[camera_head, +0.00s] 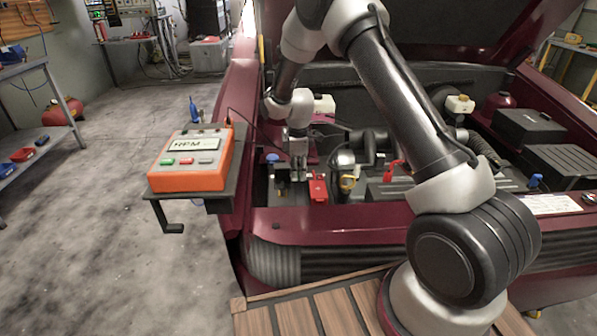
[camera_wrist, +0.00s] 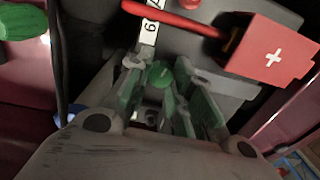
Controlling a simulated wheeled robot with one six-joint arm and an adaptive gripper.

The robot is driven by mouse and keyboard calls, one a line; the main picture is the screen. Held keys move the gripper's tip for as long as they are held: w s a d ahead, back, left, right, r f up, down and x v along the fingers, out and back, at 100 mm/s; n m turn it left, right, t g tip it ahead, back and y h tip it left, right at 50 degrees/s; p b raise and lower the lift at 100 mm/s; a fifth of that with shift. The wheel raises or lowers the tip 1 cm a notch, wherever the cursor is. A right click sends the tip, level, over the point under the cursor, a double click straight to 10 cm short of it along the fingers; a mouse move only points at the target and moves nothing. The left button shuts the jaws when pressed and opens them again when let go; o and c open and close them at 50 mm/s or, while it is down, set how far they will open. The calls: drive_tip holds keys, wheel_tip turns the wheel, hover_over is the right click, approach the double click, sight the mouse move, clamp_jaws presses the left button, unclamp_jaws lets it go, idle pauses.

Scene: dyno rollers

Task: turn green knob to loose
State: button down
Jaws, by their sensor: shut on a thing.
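The green knob (camera_wrist: 160,75) shows as a small round green top between my fingertips in the wrist view. My gripper (camera_wrist: 158,70) is shut on it, with one finger on its left and one on its right. Its lower part is hidden by the fingers. In the head view my gripper (camera_head: 293,178) points down into the front left of the engine bay, just left of a red cover (camera_head: 318,188). I cannot make out the knob there. No loose or tight marking is readable.
The red cover with a white cross (camera_wrist: 272,57) and a red cable (camera_wrist: 175,17) lie close to my right finger. An orange RPM meter (camera_head: 195,160) sits on a bracket left of the car. A wooden slatted platform (camera_head: 300,315) is in front. Hoses and caps crowd the bay.

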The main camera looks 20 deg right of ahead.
drive_tip(key=c, duration=1.2)
unclamp_jaws()
wheel_tip(320, 180, up, 12)
drive_tip(key=shift+w, duration=0.25)
